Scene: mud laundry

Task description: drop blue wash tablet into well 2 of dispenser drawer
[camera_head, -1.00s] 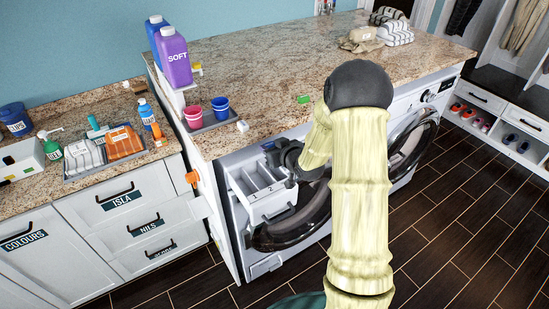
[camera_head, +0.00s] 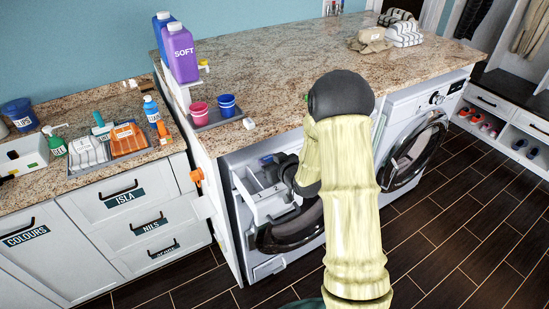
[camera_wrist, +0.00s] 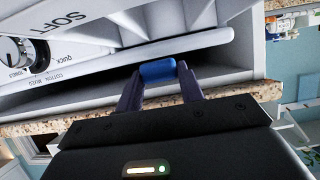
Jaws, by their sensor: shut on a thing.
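The blue wash tablet (camera_wrist: 157,71) is held between the two fingertips of my gripper (camera_wrist: 160,85) in the wrist view. The white dispenser drawer (camera_head: 262,214) is pulled out from the left washing machine, with several open wells. In the head view my gripper (camera_head: 272,168) is over the back and right part of the drawer. My arm and gripper hide much of the right-hand wells, and I cannot tell which well the tablet is over. In the wrist view, white drawer walls (camera_wrist: 190,42) show just beyond the tablet.
The granite counter (camera_head: 290,75) lies behind and above the drawer. A purple SOFT bottle (camera_head: 183,55) stands behind. The machine's round door (camera_head: 290,235) is below the drawer.

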